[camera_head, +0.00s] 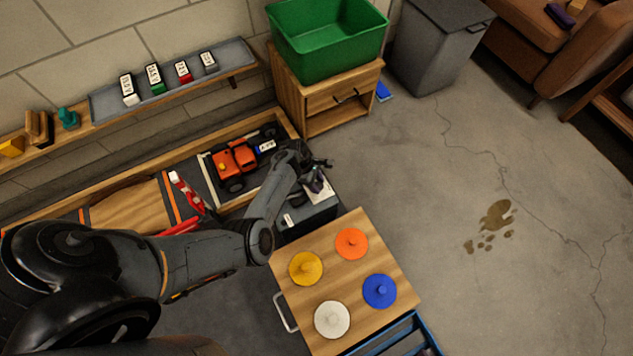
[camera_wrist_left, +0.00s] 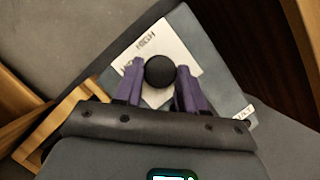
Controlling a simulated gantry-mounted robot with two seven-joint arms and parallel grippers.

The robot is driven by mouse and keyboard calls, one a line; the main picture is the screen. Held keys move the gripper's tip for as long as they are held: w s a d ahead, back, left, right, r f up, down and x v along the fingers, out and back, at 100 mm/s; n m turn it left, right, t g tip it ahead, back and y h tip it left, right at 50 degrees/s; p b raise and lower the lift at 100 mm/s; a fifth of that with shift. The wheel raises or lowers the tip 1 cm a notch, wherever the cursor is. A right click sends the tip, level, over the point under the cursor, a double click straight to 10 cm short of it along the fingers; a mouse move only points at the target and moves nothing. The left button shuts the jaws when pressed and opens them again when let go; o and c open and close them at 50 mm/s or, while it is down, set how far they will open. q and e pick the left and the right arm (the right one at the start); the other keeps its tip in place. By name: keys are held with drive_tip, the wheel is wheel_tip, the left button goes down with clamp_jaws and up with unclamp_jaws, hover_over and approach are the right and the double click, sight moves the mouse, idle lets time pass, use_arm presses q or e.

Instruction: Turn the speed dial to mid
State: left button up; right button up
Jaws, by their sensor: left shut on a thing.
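The speed dial is a round black knob (camera_wrist_left: 160,71) on a white label plate in the left wrist view. The plate (camera_wrist_left: 150,43) shows the word HIGH near the knob, and the rest of its lettering is hidden or too small to read. My left gripper (camera_wrist_left: 160,82) has its two purple fingers on either side of the knob, shut on it. In the head view my left gripper (camera_head: 316,182) is over the dark grey box (camera_head: 308,217) that bears the plate, and the knob is hidden there. My right gripper does not show.
An orange toy car (camera_head: 235,160) sits in the wooden-framed track behind the box. A wooden table (camera_head: 327,269) with yellow, orange, white and blue discs stands in front. A green bin (camera_head: 327,45) rests on a cabinet behind. Bare floor lies to the right.

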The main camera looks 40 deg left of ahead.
use_arm(q)
drive_tip(key=shift+w+a+m+g, duration=0.1)
drive_tip(key=shift+m+g, duration=0.3)
drive_tip(key=shift+m, duration=0.7)
drive_tip(key=shift+m+g, duration=0.3)
drive_tip(key=shift+m, duration=0.4)
drive_tip(key=shift+w+m+g, duration=0.1)
drive_tip(key=shift+m+g, duration=0.3)
drive_tip(key=shift+m, duration=0.8)
drive_tip(key=shift+m+g+b, duration=0.3)
drive_tip(key=shift+m+g, duration=0.1)
drive_tip(key=shift+m, duration=0.5)
drive_tip(key=o, duration=1)
drive_tip(key=shift+o, duration=0.2)
